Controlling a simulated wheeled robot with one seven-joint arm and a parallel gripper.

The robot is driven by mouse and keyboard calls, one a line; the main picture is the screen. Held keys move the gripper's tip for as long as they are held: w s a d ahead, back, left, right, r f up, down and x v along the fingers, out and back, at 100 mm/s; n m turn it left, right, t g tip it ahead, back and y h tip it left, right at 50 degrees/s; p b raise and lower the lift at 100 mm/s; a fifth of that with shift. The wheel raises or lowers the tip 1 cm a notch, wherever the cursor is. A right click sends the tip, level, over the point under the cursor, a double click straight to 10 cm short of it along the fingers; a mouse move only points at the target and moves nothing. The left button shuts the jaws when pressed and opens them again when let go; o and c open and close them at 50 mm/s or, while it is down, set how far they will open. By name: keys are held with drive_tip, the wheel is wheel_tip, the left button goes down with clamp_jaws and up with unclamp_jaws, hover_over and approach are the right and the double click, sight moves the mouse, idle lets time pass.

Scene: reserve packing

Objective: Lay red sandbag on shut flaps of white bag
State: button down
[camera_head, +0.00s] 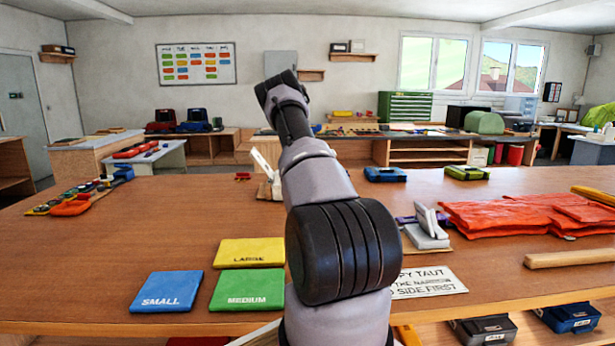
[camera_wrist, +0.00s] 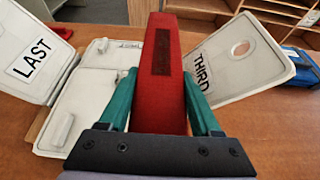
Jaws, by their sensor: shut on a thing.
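My gripper (camera_wrist: 160,78) is shut on the red sandbag (camera_wrist: 160,105) in the wrist view, its teal fingers on either side. The sandbag is a long red block with a darker patch, and it hides what lies behind it. The white bag (camera_wrist: 85,102) is partly seen behind and to the left. Its flap marked LAST (camera_wrist: 32,58) stands tilted up at the left, and its flap marked THIRD (camera_wrist: 240,60) tilts up at the right. Pale panels lie flat between them. In the head view my arm hides the gripper and sandbag; a white upright panel (camera_head: 265,165) shows left of it.
Blue, green and yellow mats marked SMALL (camera_head: 168,291), MEDIUM (camera_head: 248,290) and LARGE (camera_head: 248,252) lie front left. A white printed card (camera_head: 428,282), red-orange cloths (camera_head: 510,215) and a wooden roller (camera_head: 570,258) lie right. A blue case (camera_head: 385,174) stands behind. The table's left middle is clear.

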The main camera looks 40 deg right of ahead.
wheel_tip(320, 180, down, 4)
drive_tip(key=shift+d+f, duration=0.1)
drive_tip(key=shift+f, duration=0.05)
idle(0.3)
drive_tip(key=shift+c, duration=1.8)
unclamp_jaws()
drive_tip(key=shift+s+f, duration=0.1)
